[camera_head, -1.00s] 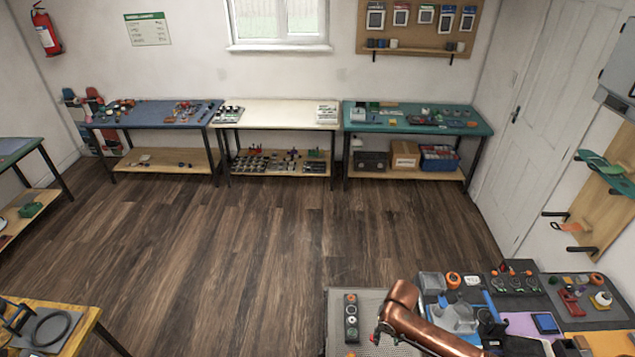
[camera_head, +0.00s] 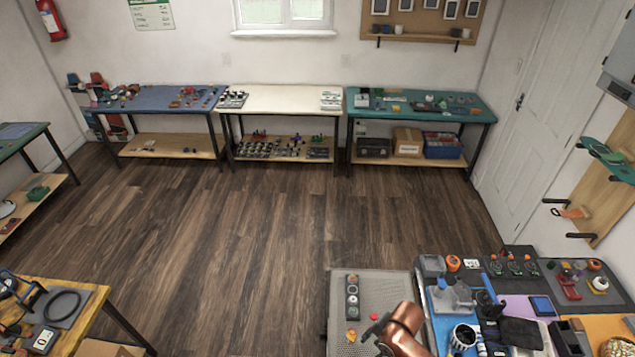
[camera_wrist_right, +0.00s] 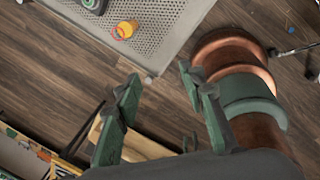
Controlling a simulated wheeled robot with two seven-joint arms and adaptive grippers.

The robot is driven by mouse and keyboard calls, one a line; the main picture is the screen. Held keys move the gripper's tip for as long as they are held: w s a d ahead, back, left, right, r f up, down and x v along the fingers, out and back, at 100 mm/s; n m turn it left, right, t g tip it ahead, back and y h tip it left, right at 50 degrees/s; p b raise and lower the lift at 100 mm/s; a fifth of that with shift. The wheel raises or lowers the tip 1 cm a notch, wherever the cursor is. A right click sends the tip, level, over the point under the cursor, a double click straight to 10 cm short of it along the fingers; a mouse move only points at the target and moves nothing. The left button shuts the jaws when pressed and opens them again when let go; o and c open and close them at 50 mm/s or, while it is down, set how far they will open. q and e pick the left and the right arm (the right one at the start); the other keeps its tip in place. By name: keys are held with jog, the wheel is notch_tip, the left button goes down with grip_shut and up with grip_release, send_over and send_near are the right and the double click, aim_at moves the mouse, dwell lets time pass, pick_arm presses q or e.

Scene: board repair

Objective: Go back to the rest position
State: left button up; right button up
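My right arm shows as a copper link at the bottom of the head view, by the right edge of the grey perforated mat (camera_head: 375,288). The dark tip of my right gripper (camera_head: 374,329) shows over the mat, small and partly hidden. In the right wrist view my right gripper (camera_wrist_right: 160,74) has its two green fingers spread apart with nothing between them. Below the fingers are the mat's edge and the wood floor. My left gripper is in neither view.
A cluttered repair bench (camera_head: 420,300) is at the lower right, with tools and parts. A yellow-topped table (camera_head: 85,310) is at the lower left. Blue (camera_head: 150,99), white (camera_head: 285,105) and green (camera_head: 400,120) benches line the far wall. The middle floor is clear.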

jog(key=s+d+r+m+t+h, duration=0.2)
jog(key=s+d+r+m+h, duration=0.1)
jog(key=s+d+m, duration=2)
jog(key=w+a+f+m+b, duration=0.1)
jog(key=a+f+b, duration=0.15)
jog(key=f, duration=1.05)
jog(key=w+a+f+m+g+b, duration=0.15)
jog(key=f+b, duration=0.25)
jog(key=f, duration=0.9)
jog(key=w+a+f+m+t+b, duration=0.1)
jog(key=a+f+b, duration=0.2)
jog(key=f, duration=0.9)
jog(key=s+f+g+b, duration=0.1)
jog(key=s+f+b, duration=0.3)
jog(key=s+f, duration=0.6)
jog(key=s+f+n+g+b, duration=0.1)
jog(key=s+f+b, duration=0.2)
jog(key=s+f, duration=0.7)
notch_tip(320, 180, down, 7)
jog(key=shift+s+r+y+b, duration=0.1)
jog(key=shift+s+y+b, duration=0.15)
jog(key=shift+y+b, duration=0.1)
